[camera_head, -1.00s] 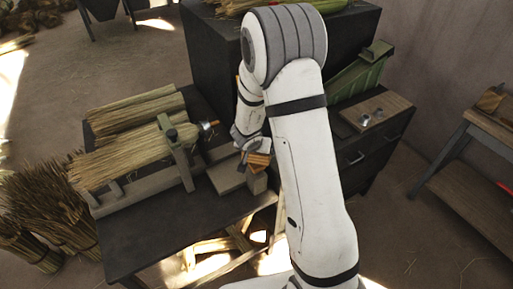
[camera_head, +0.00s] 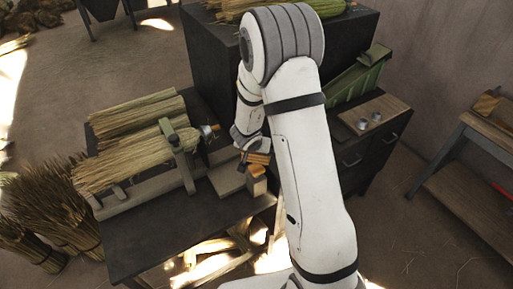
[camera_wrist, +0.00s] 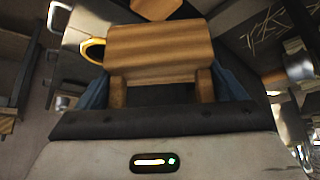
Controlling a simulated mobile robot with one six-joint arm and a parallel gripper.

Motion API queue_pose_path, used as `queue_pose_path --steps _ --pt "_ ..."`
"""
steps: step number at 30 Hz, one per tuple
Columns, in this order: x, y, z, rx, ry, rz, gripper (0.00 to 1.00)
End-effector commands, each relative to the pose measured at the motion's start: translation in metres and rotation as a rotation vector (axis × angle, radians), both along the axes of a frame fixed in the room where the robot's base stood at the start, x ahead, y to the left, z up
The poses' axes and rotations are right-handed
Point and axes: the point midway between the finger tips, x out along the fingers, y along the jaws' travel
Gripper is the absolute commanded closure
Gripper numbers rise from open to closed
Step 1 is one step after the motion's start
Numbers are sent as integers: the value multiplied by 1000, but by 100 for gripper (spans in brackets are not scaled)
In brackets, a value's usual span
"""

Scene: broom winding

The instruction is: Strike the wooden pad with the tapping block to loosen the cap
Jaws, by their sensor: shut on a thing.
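My gripper (camera_head: 250,149) is shut on the tapping block (camera_head: 261,158), a brown wooden block held over the right part of the dark workbench. In the wrist view the tapping block (camera_wrist: 155,52) sits between the fingers of my gripper (camera_wrist: 162,92). What looks like the wooden pad (camera_head: 257,171) shows just below the block, on top of a pale post. A gap between block and pad seems visible. A wooden piece, probably the pad (camera_wrist: 155,8), shows at the top of the wrist view. A metal cap (camera_head: 208,130) is on the winding fixture, left of my gripper.
Straw bundles (camera_head: 130,160) lie across the fixture on the bench (camera_head: 195,225). A dark cabinet (camera_head: 215,50) stands behind. A board with two metal cups (camera_head: 375,112) and a green bin (camera_head: 358,82) are to the right. The front of the bench is clear.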

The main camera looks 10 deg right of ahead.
Motion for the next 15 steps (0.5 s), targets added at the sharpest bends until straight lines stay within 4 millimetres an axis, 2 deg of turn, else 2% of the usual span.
queue_pose_path --steps 5,15 --pt "0 0 -5 -1 -1 1 46" --pt "0 0 -81 -1 1 2 46"
